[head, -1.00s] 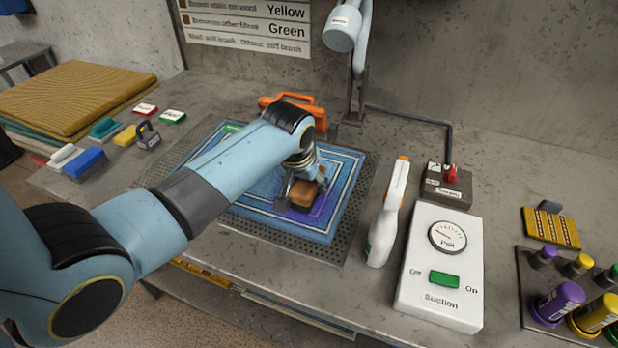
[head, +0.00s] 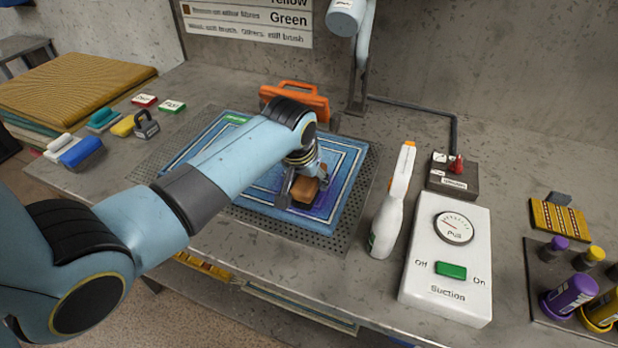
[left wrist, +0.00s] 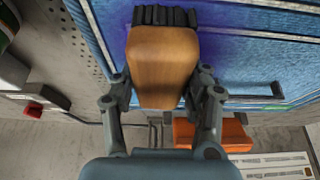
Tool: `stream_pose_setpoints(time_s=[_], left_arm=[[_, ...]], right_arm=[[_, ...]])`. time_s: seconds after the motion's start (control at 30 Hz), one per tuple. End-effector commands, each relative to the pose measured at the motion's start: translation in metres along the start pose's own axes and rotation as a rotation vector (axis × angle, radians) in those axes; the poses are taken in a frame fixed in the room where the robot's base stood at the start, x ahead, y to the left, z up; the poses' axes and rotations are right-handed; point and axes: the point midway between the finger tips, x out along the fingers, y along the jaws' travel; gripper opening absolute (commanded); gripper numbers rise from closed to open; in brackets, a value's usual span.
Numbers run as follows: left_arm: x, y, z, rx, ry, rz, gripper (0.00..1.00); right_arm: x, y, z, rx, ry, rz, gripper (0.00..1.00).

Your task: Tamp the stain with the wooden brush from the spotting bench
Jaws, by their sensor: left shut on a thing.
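The wooden brush (head: 304,190) is held in my left gripper (head: 303,187), over the lower right part of the blue rug (head: 238,200). In the left wrist view the gripper (left wrist: 163,92) is shut on the brush's brown block (left wrist: 163,55), with dark bristles (left wrist: 165,16) at its far end. A purple stain (head: 322,204) shows on the rug around the brush, and also in the left wrist view (left wrist: 222,40). The brush is at or very near the rug; I cannot tell whether the bristles touch. My right gripper is not in view.
A white spray bottle (head: 392,205) and the suction box (head: 447,265) stand right of the rug. An orange tool (head: 298,100) lies behind it. Purple and yellow bottles (head: 570,295) stand far right. Other brushes (head: 80,152) and small blocks lie at the left.

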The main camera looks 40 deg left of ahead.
Motion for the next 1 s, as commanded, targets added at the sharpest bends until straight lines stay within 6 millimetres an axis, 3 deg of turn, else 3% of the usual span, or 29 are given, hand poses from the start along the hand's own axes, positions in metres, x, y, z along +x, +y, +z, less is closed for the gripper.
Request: stream_pose_setpoints(time_s=[1.0], left_arm=[[0.0098,0.0002,0.0038,0.0,0.0,0.0,0.19]], right_arm=[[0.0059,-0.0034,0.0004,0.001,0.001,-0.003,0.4]])
